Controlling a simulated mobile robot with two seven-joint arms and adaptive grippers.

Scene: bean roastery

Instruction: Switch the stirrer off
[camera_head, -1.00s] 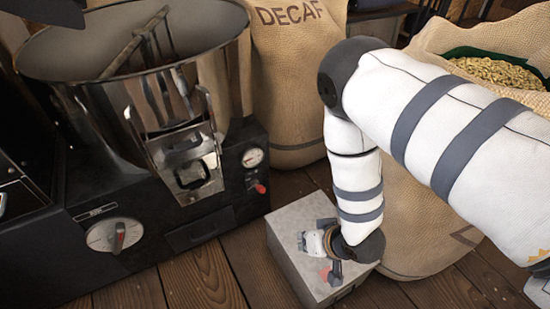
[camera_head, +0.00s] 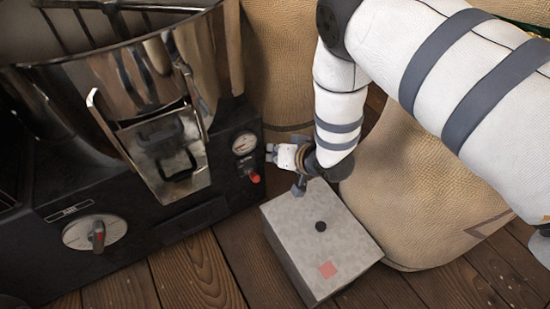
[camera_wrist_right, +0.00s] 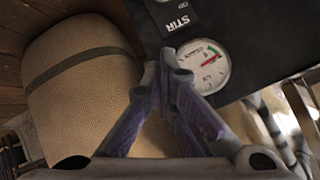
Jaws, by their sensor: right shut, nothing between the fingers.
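The black roaster (camera_head: 180,228) stands at the left. On its front are a round white gauge (camera_head: 244,143) and a red-tipped switch (camera_head: 254,177) below it. In the right wrist view a "STIR" label (camera_wrist_right: 176,22) sits beside the gauge (camera_wrist_right: 203,67); I cannot make out the red switch there. My right gripper (camera_head: 269,153) is shut and empty, pointing left toward the panel, just right of the gauge and slightly above the switch. Its fingertips (camera_wrist_right: 168,58) overlap the gauge's edge in the wrist view; I cannot tell whether they touch the panel. My left gripper is out of view.
A grey box (camera_head: 300,225) with a black dot and a pink square on top stands on the wooden floor below my right gripper. Burlap sacks (camera_head: 415,195) stand behind and to the right. A large dial (camera_head: 95,234) and metal chute (camera_head: 170,150) are on the roaster.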

